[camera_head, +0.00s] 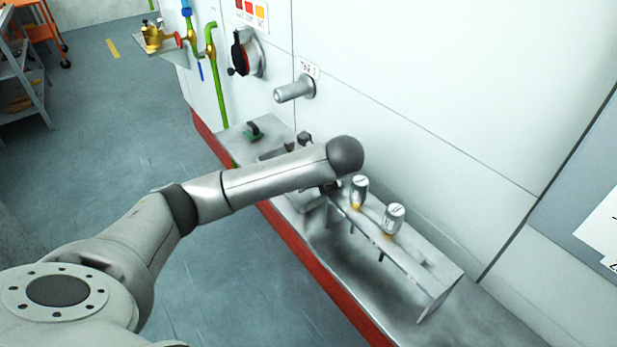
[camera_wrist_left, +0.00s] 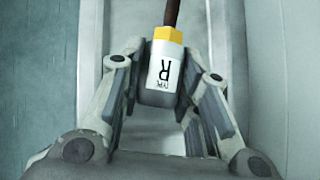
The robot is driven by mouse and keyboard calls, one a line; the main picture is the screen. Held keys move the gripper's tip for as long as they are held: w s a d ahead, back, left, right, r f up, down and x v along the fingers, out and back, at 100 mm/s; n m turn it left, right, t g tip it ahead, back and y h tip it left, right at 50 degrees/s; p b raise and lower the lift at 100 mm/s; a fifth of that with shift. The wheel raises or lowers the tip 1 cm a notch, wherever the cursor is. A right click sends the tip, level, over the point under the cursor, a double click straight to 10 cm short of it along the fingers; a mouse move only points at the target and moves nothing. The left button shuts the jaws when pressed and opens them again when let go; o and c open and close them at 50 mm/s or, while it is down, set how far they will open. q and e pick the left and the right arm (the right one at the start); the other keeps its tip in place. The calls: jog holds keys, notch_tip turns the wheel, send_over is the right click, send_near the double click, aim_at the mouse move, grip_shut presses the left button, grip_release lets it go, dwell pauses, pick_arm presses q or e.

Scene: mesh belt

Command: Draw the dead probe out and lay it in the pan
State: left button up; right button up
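In the left wrist view, a probe with a white head (camera_wrist_left: 163,72) marked "TYPE R", a yellow collar and a dark reddish stem lies between the two fingers of my left gripper (camera_wrist_left: 161,58). The fingers close in on both sides of the head; the stem points away from the palm. Two silver-headed probes, one (camera_head: 359,191) beside the other (camera_head: 393,218), stand in the rack. I cannot make out the pan for certain. My right gripper is out of view.
A silver cylinder (camera_head: 294,90) sticks out of the wall under a small label. A green-handled item (camera_head: 253,131) sits on the bench's far end. A black rotary switch (camera_head: 241,53) and green pipe (camera_head: 218,85) are on the wall. The bench has a red front edge (camera_head: 300,255).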

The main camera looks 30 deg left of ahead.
pick_arm(q)
jog(key=o, duration=0.4)
jog(key=shift+o, duration=0.2)
notch_tip(320, 180, up, 10)
dwell(0.4)
dwell(0.6)
